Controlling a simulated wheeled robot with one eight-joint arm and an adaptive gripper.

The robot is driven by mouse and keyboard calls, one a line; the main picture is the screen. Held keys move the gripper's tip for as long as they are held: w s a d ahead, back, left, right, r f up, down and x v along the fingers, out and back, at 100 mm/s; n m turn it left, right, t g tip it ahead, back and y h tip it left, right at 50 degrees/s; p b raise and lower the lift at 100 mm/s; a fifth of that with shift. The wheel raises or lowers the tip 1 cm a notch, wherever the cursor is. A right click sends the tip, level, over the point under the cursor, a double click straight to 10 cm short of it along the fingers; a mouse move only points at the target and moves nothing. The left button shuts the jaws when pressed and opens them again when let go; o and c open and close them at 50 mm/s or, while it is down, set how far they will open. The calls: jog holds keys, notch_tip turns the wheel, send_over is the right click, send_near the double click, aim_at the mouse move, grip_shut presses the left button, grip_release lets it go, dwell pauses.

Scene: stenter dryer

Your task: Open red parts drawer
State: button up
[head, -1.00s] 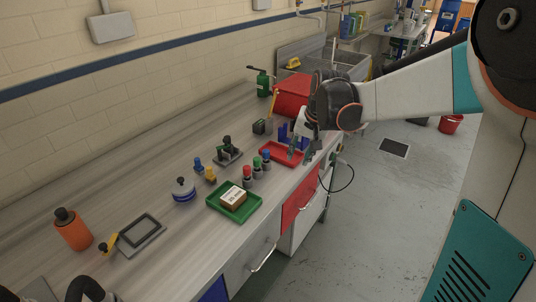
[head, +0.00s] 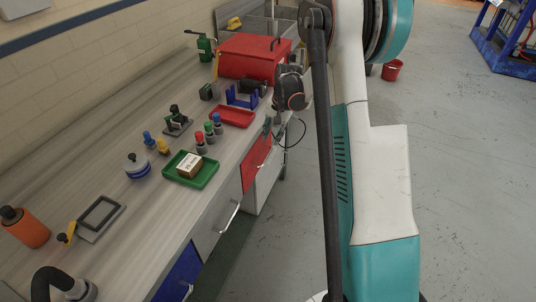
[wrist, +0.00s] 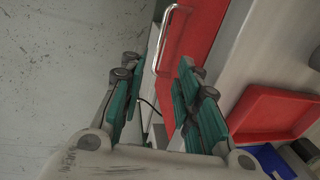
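The red parts drawer (head: 256,162) is in the bench front and looks flush with its neighbours. Its silver bar handle (wrist: 166,42) stands off the red front (wrist: 200,30) in the wrist view. My gripper (wrist: 153,72) is open, with its two teal fingers apart and nothing held. The near end of the handle appears between the fingertips in the picture; I cannot tell how close it is in depth. In the head view my gripper (head: 269,127) is at the bench edge just above the drawer, partly hidden by my arm.
A red tray (head: 232,117) and blue holder (head: 243,98) sit on the bench near my gripper. A green tray (head: 208,178) holds a small box. A grey drawer (head: 217,222) and a blue one (head: 182,272) are nearer.

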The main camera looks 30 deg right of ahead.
aim_at(267, 155)
jog(key=f+b, duration=0.1)
jog(key=f, duration=0.2)
jog(key=w+f+b, duration=0.1)
jog(key=f, duration=0.2)
jog(key=a+f+b, duration=0.1)
jog(key=f, duration=0.3)
jog(key=shift+w+a, duration=0.1)
jog(key=shift+w, duration=0.2)
grip_shut()
